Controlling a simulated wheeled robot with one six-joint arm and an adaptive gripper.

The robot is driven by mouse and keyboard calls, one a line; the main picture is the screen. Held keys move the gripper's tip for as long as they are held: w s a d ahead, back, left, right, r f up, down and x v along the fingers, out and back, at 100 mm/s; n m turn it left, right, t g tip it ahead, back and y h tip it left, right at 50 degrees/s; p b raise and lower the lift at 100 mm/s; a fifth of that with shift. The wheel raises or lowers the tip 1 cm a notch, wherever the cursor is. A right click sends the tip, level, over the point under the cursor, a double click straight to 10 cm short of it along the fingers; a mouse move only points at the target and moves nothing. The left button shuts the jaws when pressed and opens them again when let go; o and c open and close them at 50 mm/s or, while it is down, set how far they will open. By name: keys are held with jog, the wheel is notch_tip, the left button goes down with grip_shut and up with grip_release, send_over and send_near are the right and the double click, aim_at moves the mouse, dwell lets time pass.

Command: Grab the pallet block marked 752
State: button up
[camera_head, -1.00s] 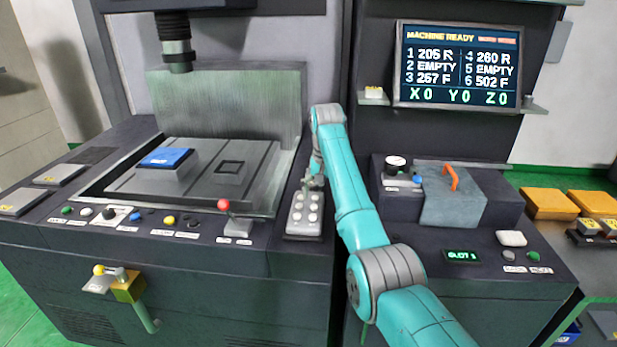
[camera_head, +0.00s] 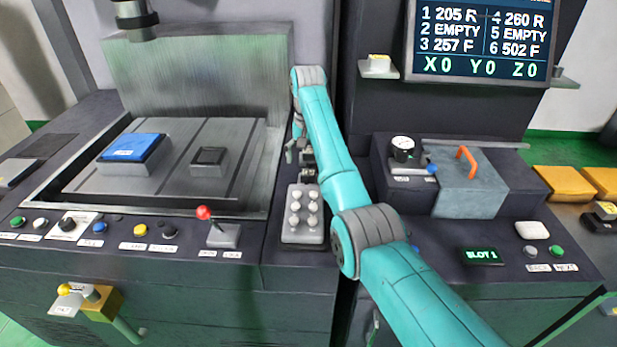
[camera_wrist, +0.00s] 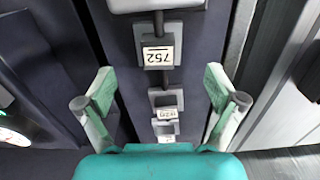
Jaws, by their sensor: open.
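The pallet block marked 752 (camera_wrist: 147,33) is a grey block with a cream label at the top middle of the wrist view; the number reads upside down. My gripper (camera_wrist: 160,87) is open, its two fingers spread left and right. The block lies between the finger lines but beyond the tips in the picture, and nothing is held. In the head view my gripper (camera_head: 301,153) is over the narrow strip right of the machine tank, behind the button pad. The blocks there are small and partly hidden by my arm.
Two smaller labelled blocks (camera_wrist: 166,97) show below the 752 block in the wrist view; their labels are hard to read. The grey button pad (camera_head: 303,232) stands in front of the strip. A red-knobbed lever (camera_head: 204,213) and the tank (camera_head: 250,160) lie left.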

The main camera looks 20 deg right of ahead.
aim_at(308, 172)
jog(key=shift+f, duration=3.05)
jog(key=shift+d+r, duration=0.1)
jog(key=c, duration=1.7)
